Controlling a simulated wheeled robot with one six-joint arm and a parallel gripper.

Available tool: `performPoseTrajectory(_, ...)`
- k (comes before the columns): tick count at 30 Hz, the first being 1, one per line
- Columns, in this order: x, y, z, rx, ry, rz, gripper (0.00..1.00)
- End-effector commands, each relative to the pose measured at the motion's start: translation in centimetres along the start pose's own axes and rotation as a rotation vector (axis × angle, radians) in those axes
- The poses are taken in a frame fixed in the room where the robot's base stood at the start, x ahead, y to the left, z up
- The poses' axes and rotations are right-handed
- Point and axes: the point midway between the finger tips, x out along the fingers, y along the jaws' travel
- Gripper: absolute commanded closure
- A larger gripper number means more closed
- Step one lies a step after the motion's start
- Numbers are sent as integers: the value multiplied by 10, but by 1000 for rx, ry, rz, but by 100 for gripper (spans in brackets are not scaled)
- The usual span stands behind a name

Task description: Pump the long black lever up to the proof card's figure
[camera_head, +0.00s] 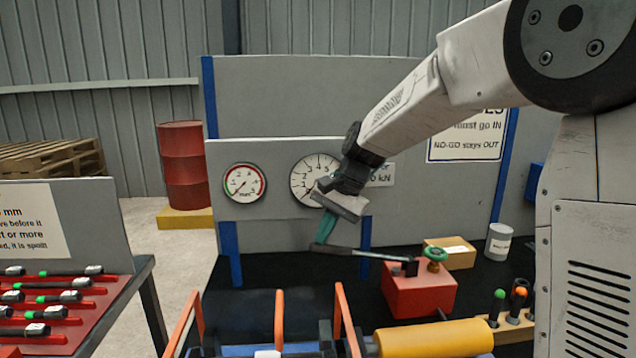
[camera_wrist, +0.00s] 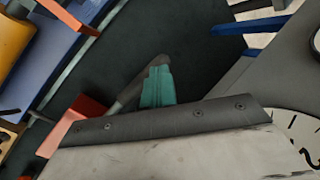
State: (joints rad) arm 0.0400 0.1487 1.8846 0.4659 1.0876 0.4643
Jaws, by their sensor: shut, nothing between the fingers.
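The long black lever (camera_head: 345,251) runs left from the red pump box (camera_head: 420,288) and lies close to level, its grip end at the left. My gripper (camera_head: 321,236) has teal fingers, pressed together and empty, with tips just above or on that grip end; I cannot tell whether they touch. In the wrist view the shut fingers (camera_wrist: 158,85) lie beside the lever's dark grip (camera_wrist: 140,82). The large dial (camera_head: 312,177) behind is partly covered by my gripper, so its needle is hard to read. A card ending in "kN" (camera_head: 382,175) is mostly hidden by my arm.
A smaller red-green gauge (camera_head: 244,183) is left of the dial. A green knob (camera_head: 434,254) sits on the pump box. A yellow cylinder (camera_head: 435,338) and orange bars (camera_head: 279,320) stand in front. A cardboard box (camera_head: 450,252) and white can (camera_head: 498,242) are behind right.

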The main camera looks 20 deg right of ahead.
Motion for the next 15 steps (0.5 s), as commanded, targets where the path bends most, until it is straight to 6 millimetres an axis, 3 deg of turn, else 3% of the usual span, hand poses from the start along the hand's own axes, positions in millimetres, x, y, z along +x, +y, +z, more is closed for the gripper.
performPoseTrajectory(15,14,3,-1,1,-1,1,100)
